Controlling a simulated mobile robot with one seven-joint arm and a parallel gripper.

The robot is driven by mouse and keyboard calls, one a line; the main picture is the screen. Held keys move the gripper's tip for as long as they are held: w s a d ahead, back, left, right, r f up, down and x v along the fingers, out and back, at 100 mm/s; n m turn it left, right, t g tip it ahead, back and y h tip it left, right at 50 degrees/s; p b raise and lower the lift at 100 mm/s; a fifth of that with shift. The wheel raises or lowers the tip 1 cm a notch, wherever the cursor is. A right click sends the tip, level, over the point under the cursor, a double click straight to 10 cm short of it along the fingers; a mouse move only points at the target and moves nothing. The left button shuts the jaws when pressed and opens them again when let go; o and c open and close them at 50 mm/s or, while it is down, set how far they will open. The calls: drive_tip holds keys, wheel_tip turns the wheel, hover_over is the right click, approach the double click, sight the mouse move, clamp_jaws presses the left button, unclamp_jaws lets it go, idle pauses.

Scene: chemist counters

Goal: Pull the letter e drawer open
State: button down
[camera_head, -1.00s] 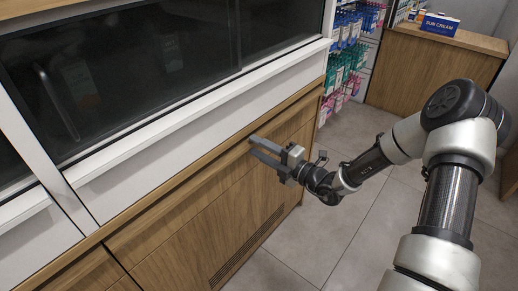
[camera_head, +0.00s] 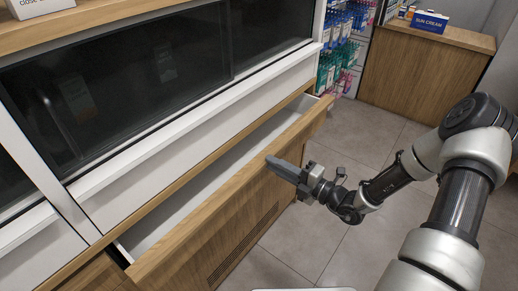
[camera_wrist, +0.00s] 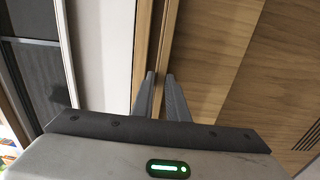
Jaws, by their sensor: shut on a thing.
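A wide wooden drawer (camera_head: 230,192) under the dark glass cabinet stands pulled out, with its white inside showing as a long gap behind the front. No letter shows on it in these views. My gripper (camera_head: 278,168) is at the drawer front's top edge, right of its middle. In the wrist view, my gripper's two fingers (camera_wrist: 161,92) are shut on that top edge (camera_wrist: 157,50), one finger on each side of it.
A dark glass-fronted cabinet (camera_head: 150,75) with a white ledge stands above the drawer. Hanging goods (camera_head: 340,50) and a wooden counter (camera_head: 425,70) with a sun cream box (camera_head: 435,22) are at the back. The tiled floor (camera_head: 370,135) beside the drawer is clear.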

drive_tip(key=p+v, duration=0.3)
drive_tip(key=v, duration=0.9)
drive_tip(key=shift+s+d, duration=0.2)
drive_tip(key=shift+s, duration=0.05)
drive_tip(key=c, duration=1.7)
unclamp_jaws()
drive_tip(key=shift+c, duration=0.2)
drive_tip(key=v, duration=1.7)
drive_tip(key=shift+d+p, duration=0.2)
drive_tip(key=shift+p, duration=0.15)
drive_tip(key=shift+s+f, duration=0.1)
